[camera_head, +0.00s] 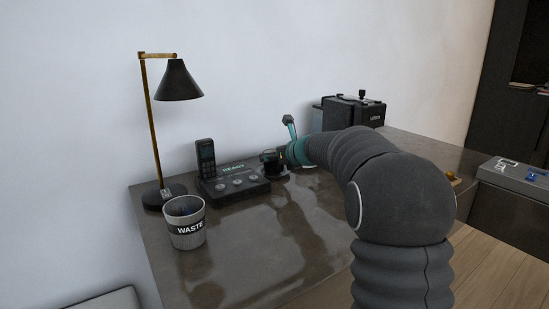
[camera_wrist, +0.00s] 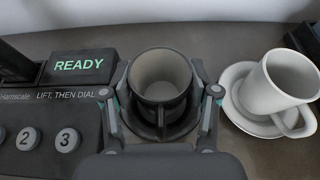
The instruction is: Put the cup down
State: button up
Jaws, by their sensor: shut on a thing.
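A dark cup with a pale grey inside (camera_wrist: 161,72) stands upright between the two fingers of my gripper (camera_wrist: 160,92) in the wrist view. The fingers are shut on its sides. A dark saucer (camera_wrist: 138,124) shows under and around the cup; whether the cup touches it I cannot tell. In the head view the dark cup (camera_head: 268,157) shows small at the end of my arm, just right of the phone base, partly hidden by my gripper (camera_head: 283,155).
A white cup (camera_wrist: 280,82) sits tilted-looking on a white saucer (camera_wrist: 236,110) close on the right. The phone base (camera_head: 235,187), reading READY, is close on the left. A lamp (camera_head: 177,82) and waste bin (camera_head: 186,232) stand further left. The front counter (camera_head: 260,240) is clear.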

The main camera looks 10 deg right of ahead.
jog(key=shift+f, duration=0.1)
jog(key=o, duration=1.2)
jog(key=shift+o, duration=0.2)
jog(key=shift+s+d+r, duration=0.1)
jog(key=shift+s+r, duration=0.1)
jog(key=v, duration=1.1)
jog(key=shift+s+r, duration=0.2)
jog(key=shift+s, duration=0.05)
